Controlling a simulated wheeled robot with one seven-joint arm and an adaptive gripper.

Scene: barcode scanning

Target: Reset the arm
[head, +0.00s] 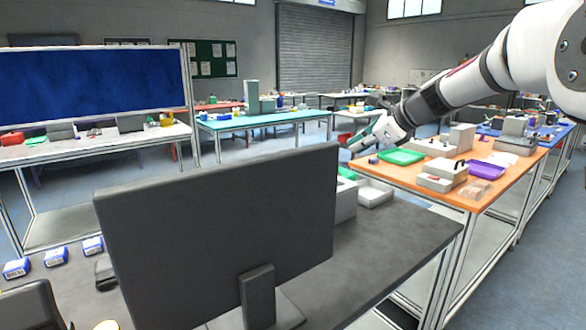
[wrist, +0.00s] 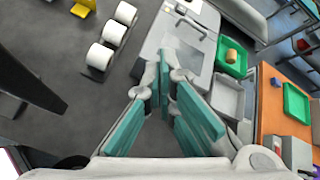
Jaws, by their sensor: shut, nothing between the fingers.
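My arm (head: 455,88) reaches in from the upper right in the head view, raised above the benches. My gripper (head: 362,143) is at its end, over the gap between the dark desk and the orange bench. In the wrist view my gripper (wrist: 164,85) shows two teal fingers that meet at the tips. It is shut with nothing between the fingers, and it touches nothing that I can see.
A large black monitor (head: 225,235) stands on the dark desk (head: 405,240). Several white rolls (wrist: 113,34) lie on the desk. A green bin (wrist: 232,58) and a grey tray (wrist: 228,98) are near the desk's edge. The orange bench (head: 400,176) holds boxes and trays.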

